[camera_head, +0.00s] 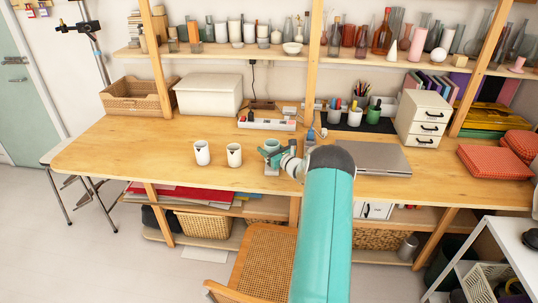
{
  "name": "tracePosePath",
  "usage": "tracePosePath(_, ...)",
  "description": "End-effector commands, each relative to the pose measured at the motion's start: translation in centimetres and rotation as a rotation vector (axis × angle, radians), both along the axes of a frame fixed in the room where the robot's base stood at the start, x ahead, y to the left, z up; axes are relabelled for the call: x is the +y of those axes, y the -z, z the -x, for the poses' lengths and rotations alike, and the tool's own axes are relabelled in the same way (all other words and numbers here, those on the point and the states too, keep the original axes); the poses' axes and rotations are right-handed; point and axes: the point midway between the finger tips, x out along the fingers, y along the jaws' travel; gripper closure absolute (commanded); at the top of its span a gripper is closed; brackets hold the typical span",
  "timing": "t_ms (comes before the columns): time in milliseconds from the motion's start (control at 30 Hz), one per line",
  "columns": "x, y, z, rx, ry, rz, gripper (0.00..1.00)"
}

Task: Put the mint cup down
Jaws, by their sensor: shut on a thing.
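The mint cup (271,146) is at the front part of the wooden desk (130,145), right of two white cups. My gripper (271,155) is shut on the mint cup, with its fingers around the cup's side. The cup looks upright. A pale grey shape shows just below the cup, and I cannot tell whether the cup touches the desk. My teal arm comes in from the bottom of the view and hides part of the desk.
Two white cups (202,153) (234,155) stand left of the mint cup. A closed laptop (375,158) lies to the right. A power strip (266,124) lies behind. A chair (262,258) stands in front. The desk's left part is clear.

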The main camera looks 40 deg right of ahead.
Motion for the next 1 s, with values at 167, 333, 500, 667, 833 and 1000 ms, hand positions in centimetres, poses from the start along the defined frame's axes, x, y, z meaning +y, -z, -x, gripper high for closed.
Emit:
tracePosePath(167,0.2,2.6,-0.1,0.000,-0.002,-0.003,0.71)
tracePosePath(333,0.1,2.6,0.0,-0.001,-0.001,-0.001,0.71)
tracePosePath(500,0.1,2.9,0.0,0.000,-0.001,-0.002,0.71)
tracePosePath(667,0.2,3.0,0.0,0.001,-0.001,-0.002,0.22)
tracePosePath(833,0.2,3.0,0.0,0.001,-0.001,-0.002,0.22)
tracePosePath(1000,0.1,2.6,0.1,0.001,0.000,-0.002,0.22)
